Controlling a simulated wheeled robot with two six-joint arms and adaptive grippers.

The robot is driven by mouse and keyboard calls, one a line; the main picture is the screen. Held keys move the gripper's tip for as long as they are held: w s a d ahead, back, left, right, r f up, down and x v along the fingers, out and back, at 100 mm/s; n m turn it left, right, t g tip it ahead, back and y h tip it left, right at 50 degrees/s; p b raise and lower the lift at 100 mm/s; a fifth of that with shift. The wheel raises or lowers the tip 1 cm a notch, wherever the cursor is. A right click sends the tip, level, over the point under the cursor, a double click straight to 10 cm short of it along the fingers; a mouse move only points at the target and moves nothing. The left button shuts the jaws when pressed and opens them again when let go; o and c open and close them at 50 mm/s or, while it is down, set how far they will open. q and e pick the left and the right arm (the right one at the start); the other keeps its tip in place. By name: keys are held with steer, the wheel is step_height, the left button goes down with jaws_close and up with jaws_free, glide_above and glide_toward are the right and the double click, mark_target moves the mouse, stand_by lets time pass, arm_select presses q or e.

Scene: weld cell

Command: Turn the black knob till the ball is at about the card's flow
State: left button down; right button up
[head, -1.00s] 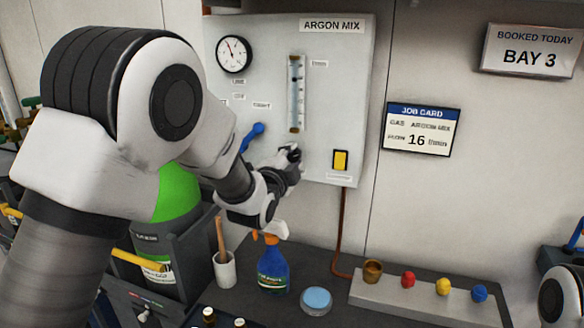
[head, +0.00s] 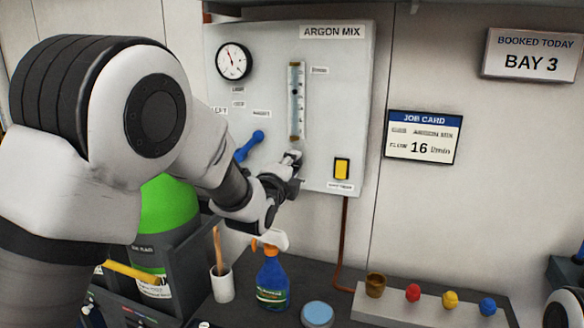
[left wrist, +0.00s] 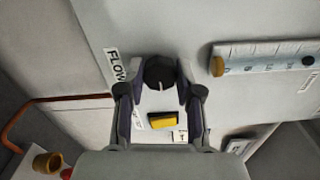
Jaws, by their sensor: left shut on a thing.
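The black knob (left wrist: 159,71) sits on the panel beside a "FLOW" label, with a pale pointer mark at its rim. My left gripper (left wrist: 160,84) is shut on it, one finger on each side. In the head view my left gripper (head: 290,165) hides the knob, just below the flow tube (head: 297,101). The tube (left wrist: 262,58) shows partly in the left wrist view, with a dark round spot, likely the ball (left wrist: 308,60); its exact reading is too small to tell. The job card (head: 423,136) says argon mix, flow 16 l/min. My right gripper is out of view.
The argon panel (head: 355,70) also carries a round gauge (head: 233,61), a blue lever (head: 249,146) and a yellow switch (head: 342,169). Below stand a blue spray bottle (head: 272,280), a white cup (head: 222,284) and a green cylinder (head: 165,207).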

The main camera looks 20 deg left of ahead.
arm_select(q)
steer(key=shift+r, duration=0.35)
steer(key=c, duration=0.8)
jaws_free()
steer(key=shift+w, duration=0.1)
steer(key=shift+a+f, duration=0.1)
steer(key=shift+f, duration=0.1)
steer(key=s, duration=1.2)
steer(key=shift+a+f, duration=0.1)
steer(key=shift+a, duration=0.1)
